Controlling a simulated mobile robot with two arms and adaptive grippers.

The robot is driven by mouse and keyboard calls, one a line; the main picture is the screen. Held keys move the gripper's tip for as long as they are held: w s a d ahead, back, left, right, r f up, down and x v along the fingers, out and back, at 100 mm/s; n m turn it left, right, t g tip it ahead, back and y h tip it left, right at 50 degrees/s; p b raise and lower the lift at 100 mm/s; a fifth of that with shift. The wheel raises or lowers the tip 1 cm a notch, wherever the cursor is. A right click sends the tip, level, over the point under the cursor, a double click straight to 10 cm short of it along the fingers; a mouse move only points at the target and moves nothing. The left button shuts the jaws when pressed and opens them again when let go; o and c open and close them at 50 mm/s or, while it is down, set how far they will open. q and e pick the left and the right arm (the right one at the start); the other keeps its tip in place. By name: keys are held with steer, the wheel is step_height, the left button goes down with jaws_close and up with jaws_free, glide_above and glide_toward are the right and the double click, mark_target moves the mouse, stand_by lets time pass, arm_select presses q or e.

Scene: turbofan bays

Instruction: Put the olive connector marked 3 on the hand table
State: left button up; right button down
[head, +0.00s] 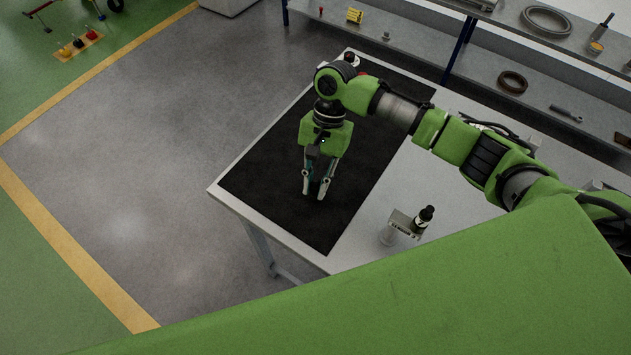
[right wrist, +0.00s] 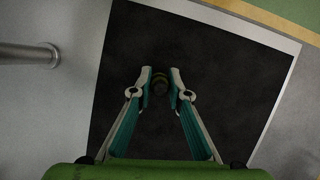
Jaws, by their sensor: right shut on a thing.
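My right gripper (head: 318,196) points down over the black mat on the hand table (head: 232,203). Its fingertips are low over the near half of the mat. My left gripper is not in view.
A small grey stand with a black-topped bottle (head: 425,214) is on the table's near right. Red and black items (head: 352,61) lie at the mat's far end. A shelf behind holds rings (head: 512,82) and tools. The mat around the gripper is clear.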

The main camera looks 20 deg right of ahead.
steer(key=c, duration=1.9)
jaws_free()
steer(key=shift+f, duration=0.1)
steer(key=shift+b+v, duration=1.4)
steer(key=shift+v, duration=4.75)
steer(key=shift+a, duration=0.1)
